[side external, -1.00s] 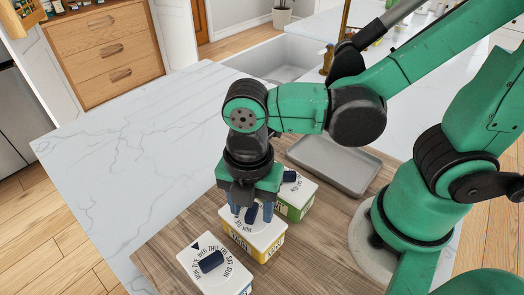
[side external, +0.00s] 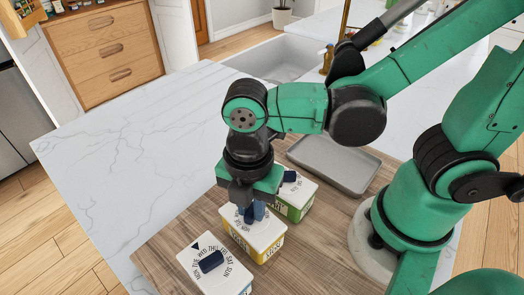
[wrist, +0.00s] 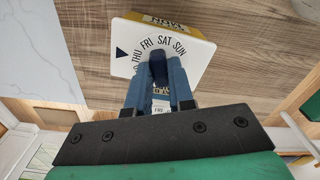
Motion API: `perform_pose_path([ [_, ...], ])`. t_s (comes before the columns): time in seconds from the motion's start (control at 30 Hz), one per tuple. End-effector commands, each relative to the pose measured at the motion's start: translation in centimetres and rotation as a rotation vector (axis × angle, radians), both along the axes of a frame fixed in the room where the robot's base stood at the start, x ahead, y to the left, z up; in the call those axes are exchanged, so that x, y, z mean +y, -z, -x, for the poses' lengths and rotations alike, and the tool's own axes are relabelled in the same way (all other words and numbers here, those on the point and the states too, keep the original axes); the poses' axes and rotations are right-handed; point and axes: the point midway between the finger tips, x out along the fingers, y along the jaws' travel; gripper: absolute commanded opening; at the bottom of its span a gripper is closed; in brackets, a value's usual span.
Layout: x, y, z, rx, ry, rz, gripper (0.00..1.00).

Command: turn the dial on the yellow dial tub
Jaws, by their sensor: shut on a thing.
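The yellow dial tub (side external: 268,238) stands in the middle of a row of three tubs, with a white top and a yellow band. It also shows in the wrist view (wrist: 200,50), with THU, FRI, SAT, SUN and a dark triangle mark on its top. Its dark blue dial (wrist: 158,68) sits between the blue fingers of my gripper (wrist: 158,80). My gripper (side external: 252,213) points down over the tub and is shut on the dial. The fingers hide part of the dial and some day letters, so its exact setting is unclear.
A white-topped tub with a dark dial (side external: 211,262) stands at the front left. A green-banded tub (side external: 300,200) stands close behind the yellow one. A grey tray (side external: 335,165) lies behind on the wooden board (side external: 165,245). The marble counter (side external: 120,150) at left is clear.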

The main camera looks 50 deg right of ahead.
Motion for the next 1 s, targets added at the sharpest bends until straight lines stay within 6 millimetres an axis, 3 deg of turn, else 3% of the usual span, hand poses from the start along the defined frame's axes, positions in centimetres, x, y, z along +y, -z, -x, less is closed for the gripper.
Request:
perform_pose_path([
  [0.27,0.01,0.0,-0.01,0.0,0.116,0.0,0.0],
  [1.0,0.01,0.01,-0.01,0.0,0.635,-0.001,0.0],
])
